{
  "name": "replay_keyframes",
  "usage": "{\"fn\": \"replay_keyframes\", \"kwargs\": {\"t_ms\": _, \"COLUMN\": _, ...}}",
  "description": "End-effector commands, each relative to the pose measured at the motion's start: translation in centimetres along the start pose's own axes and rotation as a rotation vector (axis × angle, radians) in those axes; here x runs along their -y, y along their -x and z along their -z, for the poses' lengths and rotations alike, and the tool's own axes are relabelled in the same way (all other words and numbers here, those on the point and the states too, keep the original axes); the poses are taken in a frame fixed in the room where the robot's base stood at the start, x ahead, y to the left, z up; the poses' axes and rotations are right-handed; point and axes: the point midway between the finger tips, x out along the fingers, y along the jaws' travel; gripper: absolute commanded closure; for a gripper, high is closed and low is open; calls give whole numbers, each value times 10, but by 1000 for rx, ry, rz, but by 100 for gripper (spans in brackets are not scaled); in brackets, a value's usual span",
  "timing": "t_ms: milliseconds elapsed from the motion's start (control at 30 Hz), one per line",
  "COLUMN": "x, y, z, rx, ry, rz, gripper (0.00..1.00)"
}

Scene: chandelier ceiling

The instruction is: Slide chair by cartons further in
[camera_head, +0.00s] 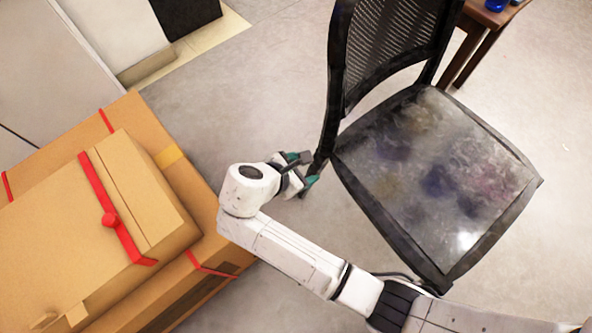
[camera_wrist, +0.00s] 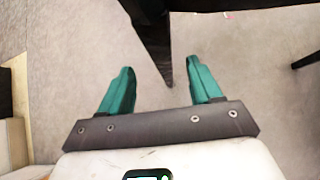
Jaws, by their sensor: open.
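A black chair (camera_head: 437,178) with a mesh back and a paint-stained seat stands upright right of centre in the head view. Cardboard cartons (camera_head: 130,215) with red straps are stacked at the left. My gripper (camera_head: 308,172) is at the chair's left rear upright, between the cartons and the chair. In the wrist view its two teal fingers (camera_wrist: 160,88) are spread apart, with a dark chair part (camera_wrist: 155,40) reaching down between them. I cannot tell whether the fingers touch it.
A brown wooden table (camera_head: 486,22) with blue items stands at the top right, behind the chair. White and black panels stand at the top left.

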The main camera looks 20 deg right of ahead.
Motion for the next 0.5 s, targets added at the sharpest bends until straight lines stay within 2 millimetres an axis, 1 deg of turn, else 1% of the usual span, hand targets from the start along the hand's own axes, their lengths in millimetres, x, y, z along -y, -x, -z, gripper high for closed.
{"fn": "replay_keyframes", "kwargs": {"t_ms": 33, "x": 1, "y": -14, "z": 4, "rx": 1, "ry": -1, "rz": 3, "gripper": 36}}
{"fn": "replay_keyframes", "kwargs": {"t_ms": 200, "x": 1, "y": -43, "z": 4, "rx": 1, "ry": 0, "rz": 3, "gripper": 36}}
{"fn": "replay_keyframes", "kwargs": {"t_ms": 333, "x": 1, "y": -61, "z": 3, "rx": 0, "ry": -1, "rz": 3, "gripper": 36}}
{"fn": "replay_keyframes", "kwargs": {"t_ms": 500, "x": 1, "y": -73, "z": 2, "rx": 0, "ry": 0, "rz": 1, "gripper": 36}}
